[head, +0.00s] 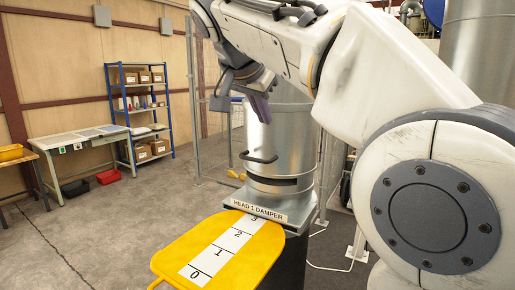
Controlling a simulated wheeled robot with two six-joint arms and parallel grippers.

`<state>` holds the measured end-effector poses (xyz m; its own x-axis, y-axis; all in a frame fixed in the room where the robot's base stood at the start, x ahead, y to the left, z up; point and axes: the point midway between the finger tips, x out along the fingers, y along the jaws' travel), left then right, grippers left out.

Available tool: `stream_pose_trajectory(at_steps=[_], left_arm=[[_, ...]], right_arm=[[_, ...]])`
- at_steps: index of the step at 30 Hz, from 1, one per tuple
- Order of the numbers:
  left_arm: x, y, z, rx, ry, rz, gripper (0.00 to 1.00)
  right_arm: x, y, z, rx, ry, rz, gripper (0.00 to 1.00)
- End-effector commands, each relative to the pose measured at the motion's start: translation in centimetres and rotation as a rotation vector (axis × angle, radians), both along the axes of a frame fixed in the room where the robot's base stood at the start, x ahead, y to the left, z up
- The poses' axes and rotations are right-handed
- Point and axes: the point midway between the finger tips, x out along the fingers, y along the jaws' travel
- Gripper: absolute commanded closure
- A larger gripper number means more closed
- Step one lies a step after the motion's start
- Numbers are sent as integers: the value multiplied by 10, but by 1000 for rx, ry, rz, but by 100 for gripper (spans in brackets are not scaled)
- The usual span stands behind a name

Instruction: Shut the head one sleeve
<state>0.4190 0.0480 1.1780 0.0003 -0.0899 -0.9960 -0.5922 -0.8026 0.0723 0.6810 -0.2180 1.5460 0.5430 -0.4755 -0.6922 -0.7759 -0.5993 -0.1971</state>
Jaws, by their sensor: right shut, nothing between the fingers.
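My left gripper is not in view.
My right arm covers much of the upper right. A blue shelf (139,99) with boxes, a grey workbench (84,140) and red and black bins stand at the back left. The concrete floor (110,215) at left is clear. A thin post stands behind the cylinder's left.

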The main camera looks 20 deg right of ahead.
Motion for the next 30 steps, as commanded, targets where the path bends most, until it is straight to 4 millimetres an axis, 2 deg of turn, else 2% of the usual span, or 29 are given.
stream_pose_trajectory(at_steps=[13, 21, 30], left_arm=[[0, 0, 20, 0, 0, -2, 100], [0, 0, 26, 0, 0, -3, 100], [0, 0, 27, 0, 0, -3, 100]], right_arm=[[49, -45, -63, 0, 7, -2, 100], [53, -37, -95, 0, 4, 3, 100], [54, -37, -101, 0, 2, 2, 100]])
